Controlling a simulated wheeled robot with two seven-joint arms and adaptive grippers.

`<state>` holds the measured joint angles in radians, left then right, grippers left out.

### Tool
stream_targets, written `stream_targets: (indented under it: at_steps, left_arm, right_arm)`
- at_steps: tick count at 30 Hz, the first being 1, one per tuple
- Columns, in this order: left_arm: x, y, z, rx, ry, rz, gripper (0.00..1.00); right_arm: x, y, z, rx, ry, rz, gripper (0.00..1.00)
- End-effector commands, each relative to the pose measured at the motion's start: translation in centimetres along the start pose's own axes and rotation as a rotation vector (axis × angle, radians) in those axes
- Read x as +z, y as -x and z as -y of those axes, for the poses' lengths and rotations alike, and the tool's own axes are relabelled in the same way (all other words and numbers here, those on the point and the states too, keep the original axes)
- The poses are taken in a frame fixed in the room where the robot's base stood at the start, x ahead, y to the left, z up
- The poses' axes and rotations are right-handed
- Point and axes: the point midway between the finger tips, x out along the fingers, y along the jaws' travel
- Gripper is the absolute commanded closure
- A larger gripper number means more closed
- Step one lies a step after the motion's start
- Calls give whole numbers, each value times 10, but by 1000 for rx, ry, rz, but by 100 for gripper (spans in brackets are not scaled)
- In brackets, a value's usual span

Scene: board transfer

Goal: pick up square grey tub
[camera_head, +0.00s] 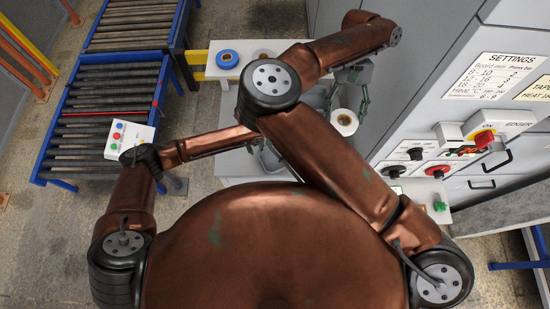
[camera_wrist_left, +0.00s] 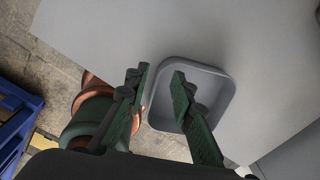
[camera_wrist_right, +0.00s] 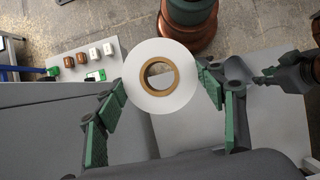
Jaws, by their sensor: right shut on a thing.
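The square grey tub (camera_wrist_left: 217,100) stands on a grey surface (camera_wrist_left: 270,50) in the left wrist view. In the head view the tub (camera_head: 271,160) is partly hidden behind my arms. My left gripper (camera_wrist_left: 160,75) is open over the tub's left wall, with one finger on the outer side and one over the inside. Contact with the wall cannot be told. In the right wrist view my right gripper (camera_wrist_right: 160,88) is shut on a white roll (camera_wrist_right: 150,55) with a brown core. The roll (camera_head: 344,122) also shows in the head view, beside the machine.
A roller conveyor (camera_head: 105,100) with a white button box (camera_head: 128,140) is at the left. A blue roll (camera_head: 228,59) lies on a white table at the back. A grey machine (camera_head: 420,80) with knobs and a settings sign closes off the right side.

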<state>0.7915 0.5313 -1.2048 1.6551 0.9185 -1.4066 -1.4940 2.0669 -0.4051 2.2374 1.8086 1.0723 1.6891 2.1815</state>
Motion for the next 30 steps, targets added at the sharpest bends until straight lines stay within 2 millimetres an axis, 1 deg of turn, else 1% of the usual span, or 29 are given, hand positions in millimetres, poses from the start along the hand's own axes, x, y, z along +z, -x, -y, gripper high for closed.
stream_targets:
  at_steps: [6, 9, 12, 19, 29, 30]
  left_arm:
    - [-3, -28, 1, 2, 2, -3, 78]
    - [-3, -42, 0, 2, 2, -3, 78]
    - [-3, -49, 0, 1, 0, -2, 78]
    - [-2, -51, 0, 1, 0, -1, 78]
    - [-2, -51, 0, 0, 0, -1, 100]
    - [-2, -51, 0, 0, 0, -1, 100]
  right_arm:
    - [6, 12, 0, 0, 0, -1, 63]
    - [6, 13, 0, 0, 0, -1, 63]
    - [7, 14, 0, 0, 0, -1, 63]
    - [7, 13, 0, 0, 0, 0, 63]
    - [7, 13, 0, 0, 0, -1, 63]
    - [7, 13, 0, 0, 0, -1, 63]
